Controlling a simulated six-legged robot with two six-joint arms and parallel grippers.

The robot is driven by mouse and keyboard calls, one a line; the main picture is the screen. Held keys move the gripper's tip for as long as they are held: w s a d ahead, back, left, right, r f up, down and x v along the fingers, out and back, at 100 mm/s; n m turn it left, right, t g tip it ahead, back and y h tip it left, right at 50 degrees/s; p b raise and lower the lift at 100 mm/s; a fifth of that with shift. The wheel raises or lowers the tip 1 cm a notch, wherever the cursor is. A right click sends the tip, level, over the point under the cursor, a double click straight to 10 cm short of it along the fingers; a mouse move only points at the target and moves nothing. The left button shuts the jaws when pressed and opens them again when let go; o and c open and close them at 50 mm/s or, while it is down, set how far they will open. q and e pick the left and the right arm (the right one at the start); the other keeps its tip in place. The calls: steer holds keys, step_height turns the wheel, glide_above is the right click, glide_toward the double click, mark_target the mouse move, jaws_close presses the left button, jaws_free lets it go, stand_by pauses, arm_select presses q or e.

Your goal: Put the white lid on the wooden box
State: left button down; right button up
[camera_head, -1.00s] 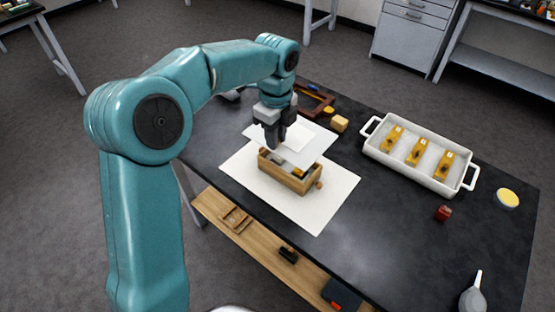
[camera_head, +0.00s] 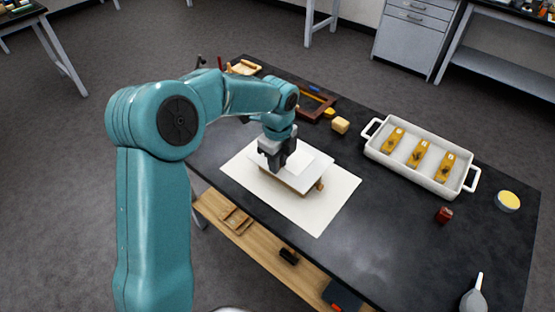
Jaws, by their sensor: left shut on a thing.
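The white lid (camera_head: 309,174) is a flat white sheet with a raised middle part. It lies over the top of the wooden box (camera_head: 292,187) and hides the inside; I cannot tell whether it rests fully on the rim. Only a strip of the box's front side and its right end show below the lid. The box stands on a white mat (camera_head: 333,206) on the dark table. My left gripper (camera_head: 274,169) points down at the lid's raised part and is shut on it. My right gripper is not in view.
A white tray (camera_head: 385,158) with several yellow pieces stands to the right. A yellow block (camera_head: 340,125) and a brown frame (camera_head: 317,108) lie behind the box. A dark red object (camera_head: 444,215), a yellow round dish (camera_head: 508,201) and a grey blower (camera_head: 473,297) are at right.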

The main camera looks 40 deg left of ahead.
arm_select(q)
steer(key=shift+f, duration=0.5)
steer(key=c, duration=1)
jaws_free()
steer(key=shift+r, duration=0.3)
step_height(320, 180, up, 13)
steer(key=shift+f, duration=0.1)
